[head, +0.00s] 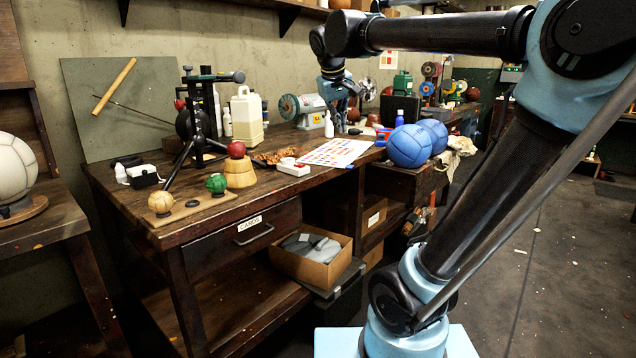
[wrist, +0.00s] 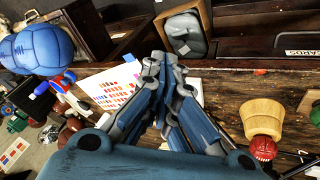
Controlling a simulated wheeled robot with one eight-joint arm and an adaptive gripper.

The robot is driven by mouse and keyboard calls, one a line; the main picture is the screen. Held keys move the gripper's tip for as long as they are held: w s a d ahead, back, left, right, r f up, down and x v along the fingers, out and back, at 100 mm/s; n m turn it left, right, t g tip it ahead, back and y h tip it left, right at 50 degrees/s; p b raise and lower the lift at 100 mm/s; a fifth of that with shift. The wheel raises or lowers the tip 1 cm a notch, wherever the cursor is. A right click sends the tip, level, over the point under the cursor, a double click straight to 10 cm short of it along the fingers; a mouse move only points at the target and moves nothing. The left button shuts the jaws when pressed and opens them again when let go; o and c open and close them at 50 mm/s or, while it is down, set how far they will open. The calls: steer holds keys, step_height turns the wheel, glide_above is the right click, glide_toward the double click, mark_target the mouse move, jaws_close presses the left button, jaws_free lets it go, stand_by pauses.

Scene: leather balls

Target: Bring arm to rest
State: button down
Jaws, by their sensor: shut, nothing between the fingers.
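My arm reaches across the head view from the lower right, up and over the workbench. My gripper (head: 352,100) hangs above the back part of the bench, clear of its top. In the wrist view my gripper (wrist: 166,62) shows from behind, its fingers together with nothing between them. The bench appears upside down there.
The wooden workbench (head: 130,207) carries a red ball (head: 236,149) on a wooden block (head: 239,174), a green ball (head: 216,183), a tan ball (head: 161,203), a colour chart (head: 338,152) and a white bottle (head: 329,125). Blue balls (head: 408,146) sit right. Open floor (head: 550,270) lies right.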

steer(key=s+d+f+m+g, duration=0.1)
steer(key=s+d+f, duration=0.4)
steer(key=f, duration=0.3)
steer(key=s+d+f+m, duration=0.1)
steer(key=s+d+f, duration=0.4)
steer(key=s+f, duration=0.2)
step_height(320, 180, down, 2)
steer(key=shift+s+d+f+g, duration=0.1)
steer(key=shift+s+d+g, duration=0.1)
steer(key=shift+g, duration=0.2)
steer(key=c, duration=2.1)
jaws_free()
steer(key=s+f, duration=0.3)
steer(key=f, duration=0.2)
steer(key=s+d+f+m+y, duration=0.1)
steer(key=s+f, duration=0.3)
steer(key=f, duration=0.1)
steer(key=s+d+f+m+g, duration=0.1)
steer(key=s+f, duration=0.2)
steer(key=f, duration=0.2)
steer(key=shift+s+d+y, duration=0.2)
steer(key=shift+s+y, duration=0.1)
steer(key=shift+s, duration=0.05)
steer(key=shift+c, duration=0.2)
steer(key=o, duration=0.5)
steer(key=shift+s+f, duration=0.15)
steer(key=shift+f, duration=0.05)
steer(key=shift+o, duration=0.2)
steer(key=shift+s, duration=0.1)
